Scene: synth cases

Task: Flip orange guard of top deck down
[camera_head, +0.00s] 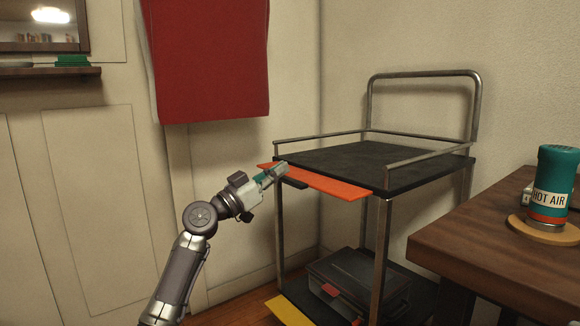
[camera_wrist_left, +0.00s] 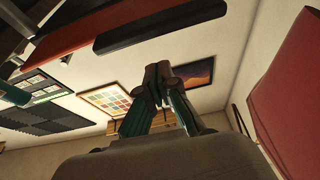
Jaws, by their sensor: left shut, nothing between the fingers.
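The cart's black top deck (camera_head: 360,160) has an orange guard (camera_head: 325,182) along its front edge. The guard sticks out from the edge as a nearly flat strip. My left gripper (camera_head: 283,169) is shut and empty at the guard's left end, overlapping it in the head view; I cannot tell whether they touch. In the left wrist view the closed fingertips (camera_wrist_left: 158,82) show with nothing between them, and a reddish strip, probably the guard (camera_wrist_left: 75,42), crosses the upper left. My right gripper is not in view.
A short dark bar (camera_head: 294,183) sits under the guard's left part. A lower deck holds a dark case (camera_head: 350,280) and has a yellow strip (camera_head: 289,311) at its front. A wooden table (camera_head: 480,235) with a green canister (camera_head: 553,182) stands at right. A red cloth (camera_head: 210,60) hangs behind.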

